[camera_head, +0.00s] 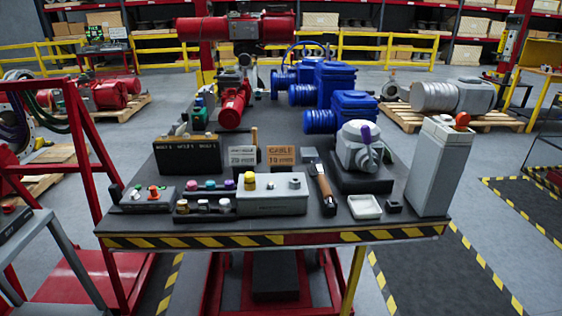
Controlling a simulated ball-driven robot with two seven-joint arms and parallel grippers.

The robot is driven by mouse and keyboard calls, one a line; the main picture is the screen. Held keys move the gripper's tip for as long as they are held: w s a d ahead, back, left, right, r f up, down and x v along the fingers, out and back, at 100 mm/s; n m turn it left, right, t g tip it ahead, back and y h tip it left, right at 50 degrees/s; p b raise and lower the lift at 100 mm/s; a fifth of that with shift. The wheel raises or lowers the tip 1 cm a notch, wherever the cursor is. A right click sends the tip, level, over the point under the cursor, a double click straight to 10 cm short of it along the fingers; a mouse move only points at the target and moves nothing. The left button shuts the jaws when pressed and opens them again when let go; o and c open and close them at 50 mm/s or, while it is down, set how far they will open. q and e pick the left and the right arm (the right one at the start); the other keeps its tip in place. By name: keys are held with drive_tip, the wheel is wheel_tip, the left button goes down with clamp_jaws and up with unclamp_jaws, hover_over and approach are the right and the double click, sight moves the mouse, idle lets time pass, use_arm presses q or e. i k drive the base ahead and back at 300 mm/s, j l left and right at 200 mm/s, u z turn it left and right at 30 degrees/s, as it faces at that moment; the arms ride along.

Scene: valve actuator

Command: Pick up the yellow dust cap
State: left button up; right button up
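A small yellow cap (249,180) sits upright on top of the light grey control box (272,204), near its left end. It stands near the front edge of the dark table, close to the middle of the picture. Other round fittings stand beside it on the same box. Neither of my grippers shows in the head view, so nothing is seen touching the cap.
Left of the grey box are trays with coloured caps (208,185) and a black label block (187,154). To the right are a brown-handled tool (322,190), a white tray (365,206) and a tall grey box (437,166). Blue valve actuators (328,82) stand behind.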

sight(248, 177)
drive_tip(key=i+j, duration=0.2)
drive_tip(key=j, duration=0.15)
drive_tip(key=i+j, duration=0.4)
drive_tip(key=j, duration=0.25)
